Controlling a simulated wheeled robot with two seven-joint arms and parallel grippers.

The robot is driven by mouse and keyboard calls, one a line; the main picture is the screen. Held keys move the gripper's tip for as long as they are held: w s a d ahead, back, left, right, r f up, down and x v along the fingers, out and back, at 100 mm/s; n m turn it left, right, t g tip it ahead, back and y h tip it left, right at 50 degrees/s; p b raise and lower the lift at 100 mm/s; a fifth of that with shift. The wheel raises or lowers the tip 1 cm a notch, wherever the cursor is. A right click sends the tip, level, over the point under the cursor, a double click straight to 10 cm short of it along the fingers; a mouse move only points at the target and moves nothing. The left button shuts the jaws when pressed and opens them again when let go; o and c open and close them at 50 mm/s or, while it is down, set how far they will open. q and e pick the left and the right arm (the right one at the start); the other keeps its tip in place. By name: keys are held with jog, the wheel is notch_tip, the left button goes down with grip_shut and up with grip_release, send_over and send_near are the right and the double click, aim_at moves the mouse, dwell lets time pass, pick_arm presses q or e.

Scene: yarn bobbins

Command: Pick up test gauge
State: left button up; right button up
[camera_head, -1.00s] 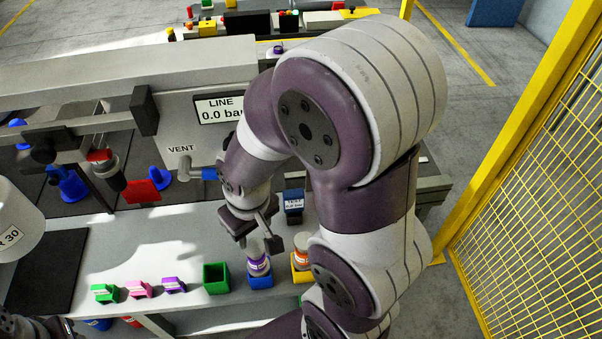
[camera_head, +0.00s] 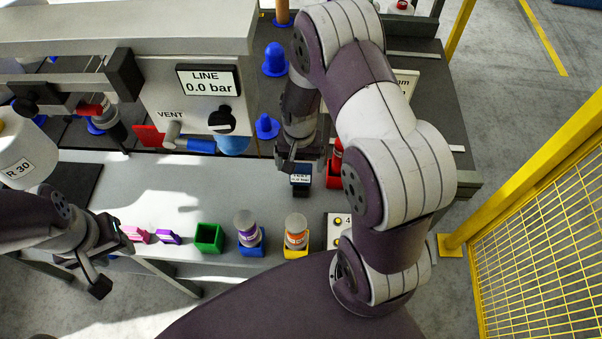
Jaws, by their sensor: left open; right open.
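The test gauge (camera_head: 301,180) is a small dark blue block with a white label on top, upright near the back of the grey bench. My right gripper (camera_head: 293,162) comes down from above at the gauge's back edge. Its fingers are open and partly in front of the gauge's surroundings; I cannot tell whether they touch it. My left gripper (camera_head: 112,268) is open and empty at the bench's front left edge, far from the gauge.
A green empty box (camera_head: 208,238), a blue holder (camera_head: 252,249) with a purple-banded jar and a yellow holder (camera_head: 296,252) with an orange-banded jar line the front edge. A red holder (camera_head: 334,172) stands right of the gauge. The machine with the line display (camera_head: 208,80) rises behind.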

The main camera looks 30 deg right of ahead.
aim_at(301, 173)
jog(key=f, duration=0.5)
jog(key=shift+d+f+p, duration=0.2)
jog(key=shift+f+p, duration=0.1)
jog(key=shift+a, duration=0.1)
jog(key=shift+c, duration=0.3)
jog(key=c, duration=1.1)
jog(key=shift+r, duration=0.55)
notch_tip(301, 173, up, 3)
jog(key=shift+f, duration=0.1)
jog(key=s+r, duration=0.2)
jog(key=s, duration=0.2)
jog(key=s+d+r, duration=0.1)
jog(key=s+r, duration=0.1)
jog(key=s, duration=0.1)
jog(key=s+r, duration=0.3)
jog(key=s, duration=0.1)
jog(key=shift+s+d+r, duration=0.1)
jog(key=shift+s+d, duration=0.2)
jog(key=shift+d, duration=0.1)
